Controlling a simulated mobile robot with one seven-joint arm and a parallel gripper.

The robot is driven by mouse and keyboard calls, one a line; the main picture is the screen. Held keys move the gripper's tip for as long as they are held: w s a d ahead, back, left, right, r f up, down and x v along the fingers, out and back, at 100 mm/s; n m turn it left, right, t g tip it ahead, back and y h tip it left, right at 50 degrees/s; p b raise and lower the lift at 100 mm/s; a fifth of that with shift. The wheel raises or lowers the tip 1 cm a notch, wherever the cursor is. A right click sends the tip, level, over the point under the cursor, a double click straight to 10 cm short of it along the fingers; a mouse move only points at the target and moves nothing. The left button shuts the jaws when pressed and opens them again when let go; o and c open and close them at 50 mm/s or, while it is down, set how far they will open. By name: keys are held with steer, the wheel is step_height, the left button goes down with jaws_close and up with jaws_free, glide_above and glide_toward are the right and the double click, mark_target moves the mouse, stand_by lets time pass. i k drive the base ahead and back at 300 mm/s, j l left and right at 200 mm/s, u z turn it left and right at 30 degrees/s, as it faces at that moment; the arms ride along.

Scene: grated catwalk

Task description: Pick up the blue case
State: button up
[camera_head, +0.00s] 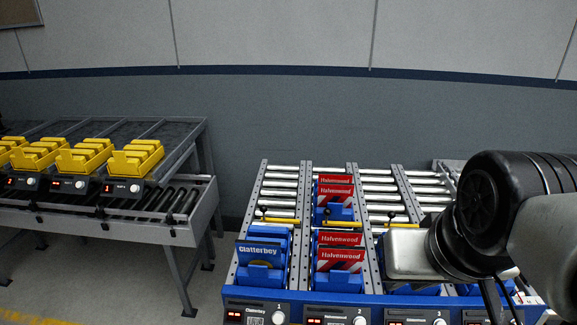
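A blue case (261,252) with white lettering that looks like "Clatterbey" stands upright in a blue holder at the front of the leftmost roller lane, above the unit marked 1. A round yellowish shape shows on or in front of its lower part. My arm reaches in from the right. The pale metal block at its end hangs over the third lane, to the right of the blue case and well apart from it. No fingertips can be made out, so whether my gripper is open or shut is not shown.
Red-and-white "Halvenwood" cases (339,256) stand in blue holders in the second lane. Yellow stops (281,220) cross the lanes, and metal rails divide them. A separate rack (190,205) with yellow bins (136,158) stands at left, with floor between.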

mark_target(250, 251)
steer(key=i+j, duration=0.1)
steer(key=j, duration=0.45)
steer(key=i+j, duration=0.1)
steer(key=j, duration=0.5)
steer(key=i+j, duration=0.1)
steer(key=j, duration=0.2)
steer(key=i+j, duration=0.15)
steer(key=j, duration=0.2)
steer(key=i+j, duration=0.1)
steer(key=j, duration=0.2)
steer(key=z, duration=0.05)
